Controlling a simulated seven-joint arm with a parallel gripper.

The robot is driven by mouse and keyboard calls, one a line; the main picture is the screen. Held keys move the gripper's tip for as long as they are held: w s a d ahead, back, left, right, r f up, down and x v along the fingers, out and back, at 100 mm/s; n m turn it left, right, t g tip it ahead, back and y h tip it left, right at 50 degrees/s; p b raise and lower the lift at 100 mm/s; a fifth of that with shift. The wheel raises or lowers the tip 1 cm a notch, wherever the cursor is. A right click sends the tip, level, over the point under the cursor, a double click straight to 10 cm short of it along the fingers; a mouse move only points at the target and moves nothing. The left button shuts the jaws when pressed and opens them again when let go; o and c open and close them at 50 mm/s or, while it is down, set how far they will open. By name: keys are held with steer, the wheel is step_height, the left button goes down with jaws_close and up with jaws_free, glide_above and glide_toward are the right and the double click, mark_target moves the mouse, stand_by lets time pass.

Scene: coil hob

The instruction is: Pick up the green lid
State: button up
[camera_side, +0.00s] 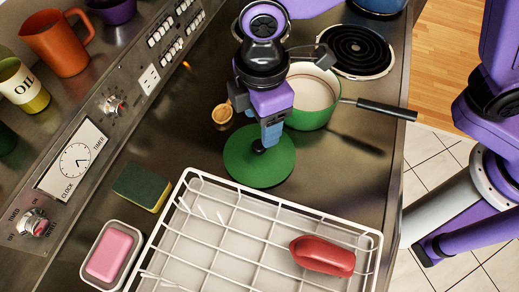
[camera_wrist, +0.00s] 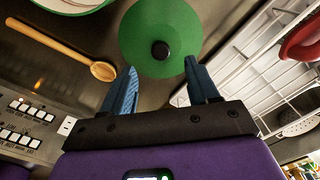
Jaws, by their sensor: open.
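The green lid (camera_side: 250,165) is a round disc with a black knob, lying on the dark hob top between the green pot and the white rack. In the wrist view the lid (camera_wrist: 135,40) shows whole with its knob near its middle. My gripper (camera_side: 268,143) points down over the lid, with its fingertips close to the knob in the side view. In the wrist view my gripper (camera_wrist: 160,68) has its two blue fingers spread apart with nothing between them, and the knob appears beyond the fingertips. The exact height above the lid is hard to tell.
A green pot (camera_side: 315,115) with a black handle stands just behind the lid. A wooden spoon (camera_wrist: 65,52) lies left of it in the wrist view. A white wire rack (camera_side: 160,235) holding a red object (camera_side: 322,256) is in front. A sponge (camera_side: 141,187) lies left.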

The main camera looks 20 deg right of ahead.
mark_target(260, 144)
steer(key=shift+a+f, duration=0.2)
steer(key=shift+f, duration=3.15)
jaws_close()
